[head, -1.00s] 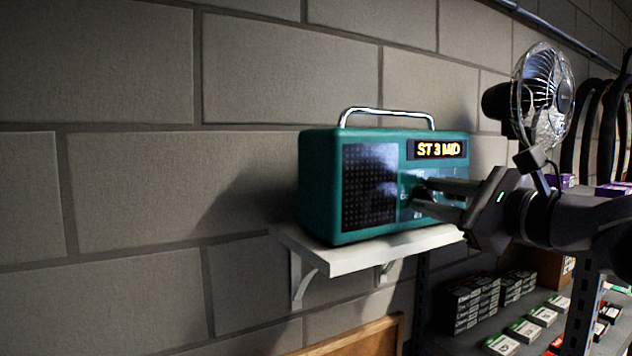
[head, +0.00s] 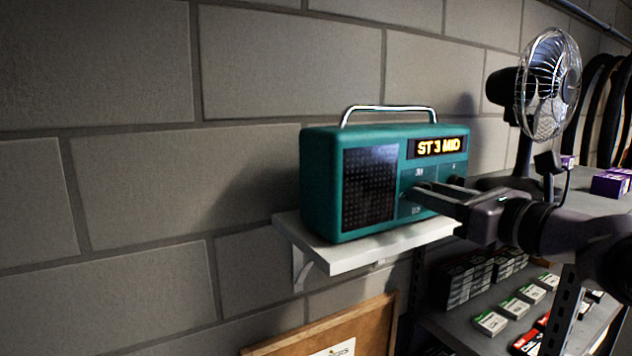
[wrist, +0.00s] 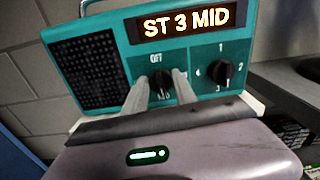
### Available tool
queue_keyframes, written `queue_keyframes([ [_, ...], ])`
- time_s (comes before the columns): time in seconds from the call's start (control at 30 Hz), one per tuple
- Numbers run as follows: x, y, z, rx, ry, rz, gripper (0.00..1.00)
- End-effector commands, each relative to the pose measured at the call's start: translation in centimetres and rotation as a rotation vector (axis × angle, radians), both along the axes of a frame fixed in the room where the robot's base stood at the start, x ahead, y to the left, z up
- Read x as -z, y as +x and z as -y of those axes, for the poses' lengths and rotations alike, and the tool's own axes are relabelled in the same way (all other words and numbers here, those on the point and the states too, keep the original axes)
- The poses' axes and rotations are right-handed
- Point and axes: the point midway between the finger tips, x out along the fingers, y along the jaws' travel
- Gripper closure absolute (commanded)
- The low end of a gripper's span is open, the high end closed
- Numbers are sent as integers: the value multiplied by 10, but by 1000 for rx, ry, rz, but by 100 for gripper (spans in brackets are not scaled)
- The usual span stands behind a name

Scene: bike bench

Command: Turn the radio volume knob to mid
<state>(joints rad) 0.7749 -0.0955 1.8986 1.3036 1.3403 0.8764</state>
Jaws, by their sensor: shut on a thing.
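The teal radio (head: 322,190) stands on a small white wall shelf and also shows in the wrist view (wrist: 62,50). Its display (head: 438,147) reads "ST 3 MID", the same as in the wrist view (wrist: 187,23). My gripper (head: 412,191) is shut on the left knob, the volume knob (wrist: 161,84). In the wrist view my two fingers (wrist: 160,82) lie on either side of this dark knob and hide part of it and of its lower labels. The station knob (wrist: 223,74), with numbers around it, is to the right, untouched.
The white shelf (head: 350,256) is narrow. A desk fan (head: 545,85) stands behind and right of my gripper. A metal rack holds small boxes (head: 490,321) at lower right. A framed board (head: 370,333) is below. The wall left of the radio is clear.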

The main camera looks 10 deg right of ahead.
Motion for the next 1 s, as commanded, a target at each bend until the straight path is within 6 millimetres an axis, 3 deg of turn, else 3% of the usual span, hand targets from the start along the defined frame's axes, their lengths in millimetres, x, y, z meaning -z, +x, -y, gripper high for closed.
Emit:
queue_keyframes([
  [0.57, 1, 0, 0, 0, 24, -10, 100],
  [0.6, 1, 0, 0, 0, 24, -10, 59],
  [0.67, 1, 0, 0, 0, 23, -9, 47],
  [1.0, 0, -2, 1, 1, 23, -8, 46],
])
